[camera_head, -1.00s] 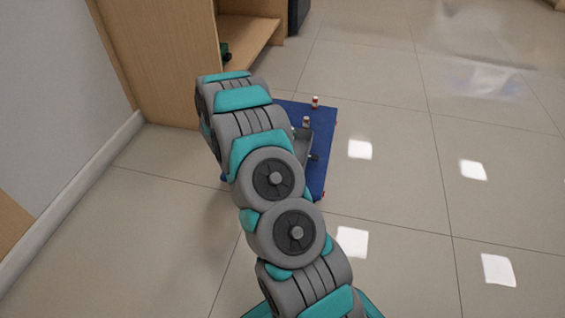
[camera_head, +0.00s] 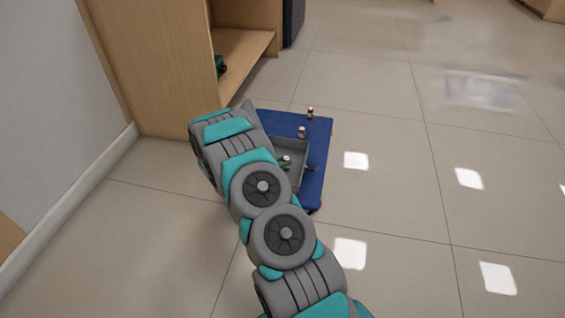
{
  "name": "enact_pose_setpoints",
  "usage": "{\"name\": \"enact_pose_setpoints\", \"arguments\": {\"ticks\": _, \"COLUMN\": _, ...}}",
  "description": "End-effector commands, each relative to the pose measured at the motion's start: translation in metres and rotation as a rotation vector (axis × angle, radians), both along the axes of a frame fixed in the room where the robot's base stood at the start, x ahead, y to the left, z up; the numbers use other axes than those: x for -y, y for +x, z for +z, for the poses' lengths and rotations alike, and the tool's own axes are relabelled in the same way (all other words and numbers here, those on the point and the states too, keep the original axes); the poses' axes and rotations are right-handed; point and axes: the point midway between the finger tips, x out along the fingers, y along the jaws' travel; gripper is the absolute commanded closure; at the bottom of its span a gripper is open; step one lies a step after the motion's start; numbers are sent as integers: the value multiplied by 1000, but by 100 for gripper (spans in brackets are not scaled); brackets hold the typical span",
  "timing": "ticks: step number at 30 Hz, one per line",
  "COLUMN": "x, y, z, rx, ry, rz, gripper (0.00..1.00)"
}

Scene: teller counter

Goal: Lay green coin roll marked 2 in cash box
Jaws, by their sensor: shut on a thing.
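A grey open-topped box (camera_head: 301,147), which looks like the cash box, sits on a blue platform (camera_head: 318,150) and is partly covered by my arm. A small green and white item (camera_head: 286,161) shows inside it beside my arm; it may be a coin roll, but no number can be read. My gripper is hidden behind my arm, so its fingers and anything in them do not show.
A wooden shelf unit (camera_head: 160,60) stands behind at left, with a dark green object (camera_head: 220,65) inside. The tiled floor (camera_head: 400,190) to the right is clear.

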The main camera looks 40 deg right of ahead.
Motion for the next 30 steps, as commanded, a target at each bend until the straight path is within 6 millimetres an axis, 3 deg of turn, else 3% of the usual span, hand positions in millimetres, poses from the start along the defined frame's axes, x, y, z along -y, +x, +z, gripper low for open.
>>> {"name": "enact_pose_setpoints", "arguments": {"ticks": 4, "x": 0, "y": 0, "z": -3, "rx": 0, "ry": 0, "rz": 0, "gripper": 100}}
{"name": "enact_pose_setpoints", "arguments": {"ticks": 5, "x": 0, "y": 0, "z": -3, "rx": 0, "ry": 0, "rz": 0, "gripper": 66}}
{"name": "enact_pose_setpoints", "arguments": {"ticks": 12, "x": 0, "y": 0, "z": -3, "rx": 0, "ry": 0, "rz": 0, "gripper": 39}}
{"name": "enact_pose_setpoints", "arguments": {"ticks": 23, "x": -1, "y": 0, "z": 1, "rx": -1, "ry": -1, "rz": 0, "gripper": 38}}
{"name": "enact_pose_setpoints", "arguments": {"ticks": 30, "x": -32, "y": -5, "z": 15, "rx": -1, "ry": -2, "rz": 3, "gripper": 38}}
